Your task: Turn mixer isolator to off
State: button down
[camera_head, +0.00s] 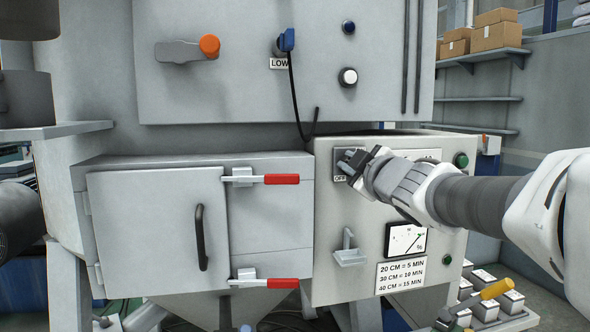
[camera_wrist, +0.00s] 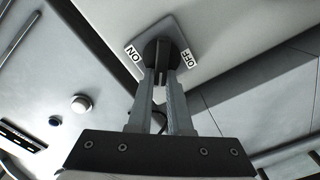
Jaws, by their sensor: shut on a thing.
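My gripper (camera_wrist: 162,72) is shut on the knob, one finger on each side. In the head view my gripper (camera_head: 356,163) is at the plate (camera_head: 340,176) on the grey control box and hides most of the knob. Only the OFF label (camera_head: 340,178) shows there. I cannot tell which label the knob points to.
The control box (camera_head: 330,275) also has a dial gauge (camera_head: 405,241), green buttons (camera_head: 461,160) and a small bracket (camera_head: 349,250). Left of it is a cabinet door (camera_head: 150,230) with red-handled latches (camera_head: 281,179). A panel (camera_head: 225,95) with a hanging black cable (camera_head: 296,100) is above.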

jog(key=shift+a+f+n+b, duration=0.1)
jog(key=shift+f+n+b, duration=0.15)
jog(key=shift+n+b, duration=0.7)
jog(key=shift+a+f+n+b, duration=0.1)
jog(key=shift+f+n+b, duration=0.15)
jog(key=shift+n, duration=1.25)
jog(key=shift+f+n+b, duration=0.2)
jog(key=shift+n+b, duration=0.5)
jog(key=shift+n, duration=0.55)
jog(key=c, duration=0.8)
grip_release()
jog(key=shift+c, duration=0.2)
jog(key=shift+s, duration=0.15)
